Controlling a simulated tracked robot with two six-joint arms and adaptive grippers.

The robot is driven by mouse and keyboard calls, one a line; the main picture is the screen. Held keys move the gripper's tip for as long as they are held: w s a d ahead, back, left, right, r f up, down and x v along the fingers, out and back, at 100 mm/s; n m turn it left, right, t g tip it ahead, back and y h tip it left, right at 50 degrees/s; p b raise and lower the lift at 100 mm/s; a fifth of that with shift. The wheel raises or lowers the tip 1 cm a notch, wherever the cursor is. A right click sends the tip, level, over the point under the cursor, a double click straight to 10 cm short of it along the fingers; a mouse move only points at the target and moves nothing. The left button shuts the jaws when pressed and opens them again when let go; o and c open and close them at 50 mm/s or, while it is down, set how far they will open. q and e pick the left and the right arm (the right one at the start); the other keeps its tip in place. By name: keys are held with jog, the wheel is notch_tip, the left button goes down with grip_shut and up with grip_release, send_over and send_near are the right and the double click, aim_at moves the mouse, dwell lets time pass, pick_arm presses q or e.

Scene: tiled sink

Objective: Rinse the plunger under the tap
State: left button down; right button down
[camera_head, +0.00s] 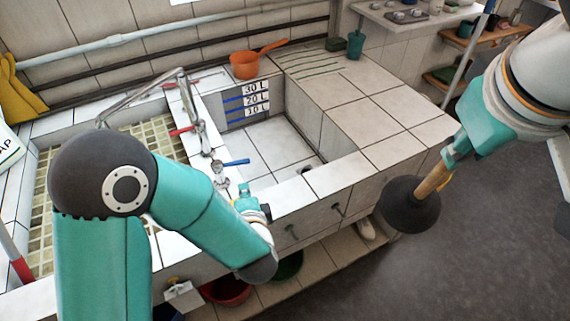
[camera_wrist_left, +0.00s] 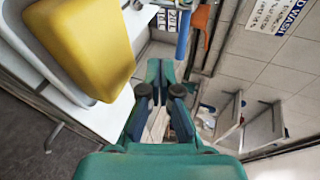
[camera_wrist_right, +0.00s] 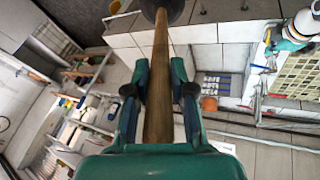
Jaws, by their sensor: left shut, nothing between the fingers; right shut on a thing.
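The plunger has a black rubber cup (camera_head: 412,207) and a wooden handle (camera_head: 434,181). My right gripper (camera_head: 452,158) is shut on the handle, and the cup hangs tilted, cup down, to the right of the sink block, over the floor. In the right wrist view the handle (camera_wrist_right: 158,85) runs between the fingers (camera_wrist_right: 159,72) to the dark cup at the top edge. A metal tap with a blue lever (camera_head: 236,162) stands at the near-left rim of the basin (camera_head: 262,150). My left gripper (camera_head: 246,198) is shut and empty just below this lever, apparently apart from it.
A second tap with red handles (camera_head: 182,130) stands left of the basin. An orange pan (camera_head: 245,65) sits on the back ledge. The tiled counter (camera_head: 375,115) right of the basin is clear. Bowls (camera_head: 228,290) lie on the shelf below. A yellow object (camera_wrist_left: 85,45) fills the left wrist view's upper left.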

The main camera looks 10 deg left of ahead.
aim_at(243, 163)
pick_arm(q)
jog(key=w, duration=0.2)
jog(key=w+a+p, duration=0.1)
jog(key=w, duration=0.1)
jog(key=w+a, duration=0.1)
jog(key=w, duration=0.1)
pick_arm(e)
jog(key=shift+r, duration=0.65)
pick_arm(q)
jog(key=shift+w+r+p, duration=0.1)
jog(key=shift+w+p, duration=0.55)
jog(key=shift+w, duration=0.1)
pick_arm(e)
jog(key=shift+r, duration=0.5)
pick_arm(q)
jog(key=shift+w, duration=0.3)
pick_arm(e)
jog(key=shift+r, duration=0.1)
